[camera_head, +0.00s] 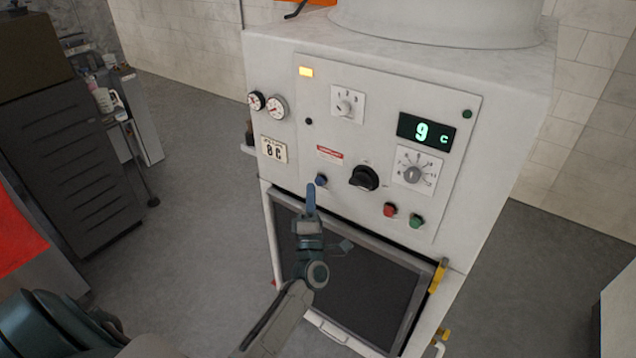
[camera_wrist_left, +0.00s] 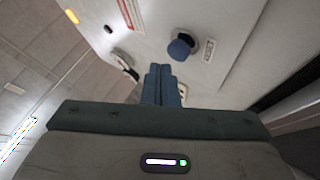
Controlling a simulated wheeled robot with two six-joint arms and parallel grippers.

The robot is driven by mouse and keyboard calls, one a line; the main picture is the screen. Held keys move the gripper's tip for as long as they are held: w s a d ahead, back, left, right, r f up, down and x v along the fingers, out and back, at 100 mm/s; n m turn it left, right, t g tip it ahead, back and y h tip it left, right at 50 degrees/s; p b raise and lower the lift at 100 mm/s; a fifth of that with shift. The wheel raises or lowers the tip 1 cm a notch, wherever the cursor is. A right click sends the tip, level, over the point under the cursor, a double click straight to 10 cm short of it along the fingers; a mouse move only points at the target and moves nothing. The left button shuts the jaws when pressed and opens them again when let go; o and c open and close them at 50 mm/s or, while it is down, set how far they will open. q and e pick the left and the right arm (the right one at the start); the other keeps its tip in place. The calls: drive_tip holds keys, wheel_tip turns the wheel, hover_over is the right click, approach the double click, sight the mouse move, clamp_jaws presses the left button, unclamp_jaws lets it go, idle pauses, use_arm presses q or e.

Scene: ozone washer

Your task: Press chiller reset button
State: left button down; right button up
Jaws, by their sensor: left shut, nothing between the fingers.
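A round blue button (camera_head: 321,180) sits on the white machine's front panel, below a small red-and-white label. My right gripper is not in view.
The panel also has a black rotary knob (camera_head: 364,178), a red button (camera_head: 389,210), a green button (camera_head: 416,220), a lit display reading 9 C (camera_head: 426,132) and two gauges (camera_head: 276,107). A dark framed panel (camera_head: 365,290) lies below.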

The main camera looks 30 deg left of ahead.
use_arm(q)
drive_tip(key=shift+w, duration=0.2)
drive_tip(key=shift+w, duration=0.25)
drive_tip(key=shift+w+b, duration=0.4)
drive_tip(key=shift+b, duration=0.05)
idle(0.6)
drive_tip(key=shift+s, duration=0.85)
drive_tip(key=shift+s+p, duration=0.1)
drive_tip(key=shift+p, duration=0.25)
drive_tip(key=shift+s+a+p, duration=0.2)
drive_tip(key=shift+s+p, duration=0.4)
drive_tip(key=shift+s, duration=1.8)
